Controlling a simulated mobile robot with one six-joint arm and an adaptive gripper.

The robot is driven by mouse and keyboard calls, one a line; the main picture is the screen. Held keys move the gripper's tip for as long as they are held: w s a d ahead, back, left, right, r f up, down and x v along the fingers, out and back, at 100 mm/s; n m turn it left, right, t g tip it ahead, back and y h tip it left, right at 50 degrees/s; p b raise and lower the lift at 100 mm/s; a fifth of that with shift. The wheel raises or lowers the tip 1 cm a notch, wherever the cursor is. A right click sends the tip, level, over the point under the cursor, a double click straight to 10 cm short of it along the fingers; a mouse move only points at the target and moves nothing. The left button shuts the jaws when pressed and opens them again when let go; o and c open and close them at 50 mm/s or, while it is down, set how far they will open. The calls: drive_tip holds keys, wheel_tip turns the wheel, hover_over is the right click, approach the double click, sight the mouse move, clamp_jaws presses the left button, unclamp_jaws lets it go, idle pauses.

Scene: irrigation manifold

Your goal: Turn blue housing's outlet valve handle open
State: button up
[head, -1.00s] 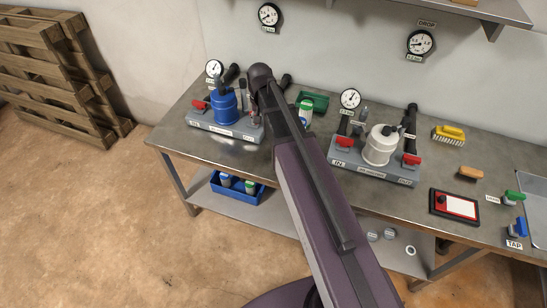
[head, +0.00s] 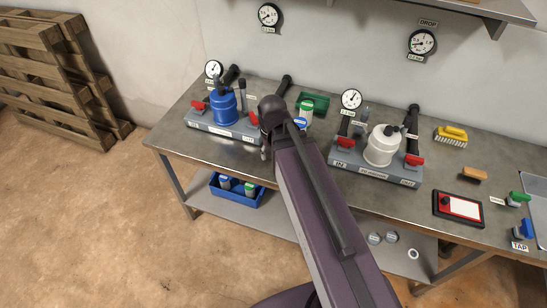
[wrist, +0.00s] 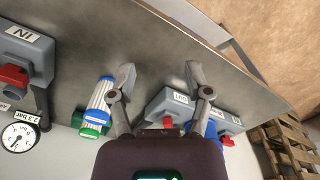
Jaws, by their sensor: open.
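The blue housing (head: 223,104) stands upright on a grey base (head: 218,129) at the table's left. Its red outlet handle (head: 254,118) is at the base's right end, beside my arm. In the wrist view, my gripper (wrist: 159,76) is open and empty, its fingers spread over bare tabletop. The OUT end of the base shows beside the right finger, and a bit of the red outlet handle (wrist: 167,122) shows low between the fingers, partly hidden by the gripper body. The blue housing (wrist: 212,126) is mostly hidden behind the right finger. The other red handle (head: 197,106) is at the left.
A cartridge (wrist: 98,105) with green and blue ends stands close to the left finger. A white housing (head: 382,146) with red handles stands to the right. A green tray (head: 314,102) lies behind. A blue bin (head: 236,191) is on the lower shelf.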

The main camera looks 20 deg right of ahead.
drive_tip(key=shift+s+f, duration=0.1)
drive_tip(key=shift+s, duration=0.5)
wheel_tip(320, 180, up, 6)
drive_tip(key=f+n+p, duration=0.1)
drive_tip(key=n+p, duration=0.1)
drive_tip(key=p, duration=0.4)
hover_over(253, 116)
drive_tip(key=shift+r, duration=0.25)
drive_tip(key=shift+s+f+b, duration=0.1)
drive_tip(key=shift+f+b, duration=0.1)
drive_tip(key=shift+b, duration=0.3)
wheel_tip(253, 116, down, 13)
drive_tip(key=b, duration=1.3)
drive_tip(key=shift+f, duration=0.2)
drive_tip(key=shift+c, duration=0.2)
clamp_jaws()
